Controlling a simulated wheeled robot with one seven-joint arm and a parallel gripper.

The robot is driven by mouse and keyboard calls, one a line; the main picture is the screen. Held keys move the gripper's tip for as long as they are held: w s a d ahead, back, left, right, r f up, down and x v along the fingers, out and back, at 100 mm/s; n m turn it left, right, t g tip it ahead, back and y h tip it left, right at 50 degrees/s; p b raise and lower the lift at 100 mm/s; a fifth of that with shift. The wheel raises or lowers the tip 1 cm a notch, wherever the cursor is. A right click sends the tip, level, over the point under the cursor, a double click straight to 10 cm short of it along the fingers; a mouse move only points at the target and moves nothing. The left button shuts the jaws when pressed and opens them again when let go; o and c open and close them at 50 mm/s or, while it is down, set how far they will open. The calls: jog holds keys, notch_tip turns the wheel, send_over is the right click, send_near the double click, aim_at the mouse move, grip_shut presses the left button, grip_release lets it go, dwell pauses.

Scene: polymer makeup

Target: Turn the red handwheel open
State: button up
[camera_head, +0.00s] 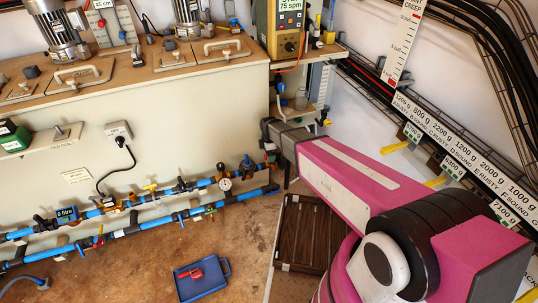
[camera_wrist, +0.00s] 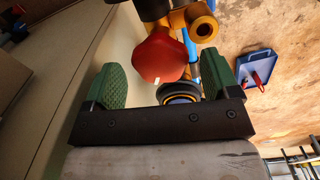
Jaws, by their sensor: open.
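The red handwheel (camera_wrist: 157,55) is in the upper middle of the wrist view, on a brass-coloured valve body (camera_wrist: 197,24). A white mark shows on its lower edge. My gripper (camera_wrist: 165,74) is open, with one green finger on each side of the handwheel in the picture. Gaps show between the fingers and the wheel, and I cannot tell how deep the wheel lies between them.
Blue pipes (camera_head: 160,196) with several valves and a pressure gauge (camera_head: 225,184) run along the cabinet front. A blue tray (camera_head: 218,285) with a red object (camera_head: 191,274) lies on the floor. A dark slatted crate (camera_head: 302,235) stands below my arm.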

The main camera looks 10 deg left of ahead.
notch_tip(320, 180, up, 10)
dwell(0.4)
jog(key=shift+f, duration=0.1)
